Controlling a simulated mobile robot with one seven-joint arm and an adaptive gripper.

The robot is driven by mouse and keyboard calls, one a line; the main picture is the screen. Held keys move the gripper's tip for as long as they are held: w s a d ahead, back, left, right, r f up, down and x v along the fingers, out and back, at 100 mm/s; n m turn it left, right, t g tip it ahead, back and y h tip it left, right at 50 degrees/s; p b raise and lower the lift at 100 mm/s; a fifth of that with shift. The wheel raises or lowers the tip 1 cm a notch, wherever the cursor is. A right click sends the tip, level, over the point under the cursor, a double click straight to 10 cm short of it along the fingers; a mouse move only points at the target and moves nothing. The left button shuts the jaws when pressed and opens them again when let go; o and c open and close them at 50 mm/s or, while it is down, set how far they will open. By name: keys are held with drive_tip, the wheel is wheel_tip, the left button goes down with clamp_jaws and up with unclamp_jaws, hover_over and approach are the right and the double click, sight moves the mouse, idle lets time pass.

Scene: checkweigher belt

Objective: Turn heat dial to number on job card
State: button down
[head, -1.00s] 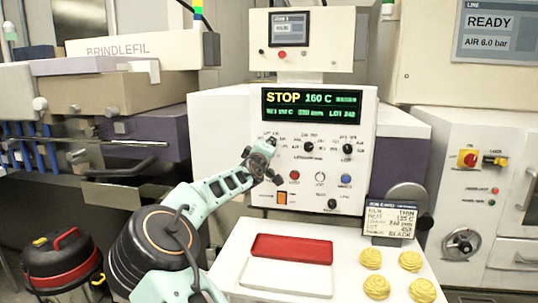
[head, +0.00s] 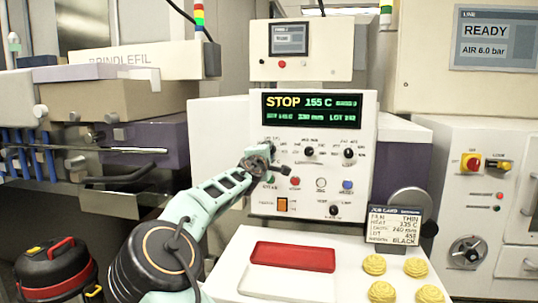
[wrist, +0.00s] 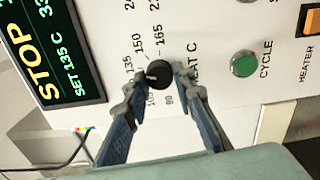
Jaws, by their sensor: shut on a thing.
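The black heat dial (wrist: 158,73) is on the white machine panel, with numbers around it and "HEAT C" beside it in the wrist view. My gripper (wrist: 161,78) is shut on the dial, one finger on each side. The dial's white mark points roughly toward 135. In the head view my gripper (head: 262,160) covers the dial. The green display (head: 312,107) reads STOP and 155 C; in the wrist view the display (wrist: 50,50) shows SET 135 C. The job card (head: 394,226) stands at the panel's lower right and reads HEAT 135 C.
Other black knobs (head: 309,151) and coloured buttons (head: 347,185) sit right of my gripper. A green CYCLE button (wrist: 243,64) is close by in the wrist view. A red tray (head: 292,256) and several yellow rolls (head: 382,291) lie on the white shelf below.

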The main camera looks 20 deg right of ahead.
idle(0.3)
drive_tip(key=c, duration=1.6)
unclamp_jaws()
drive_tip(key=v, duration=1.2)
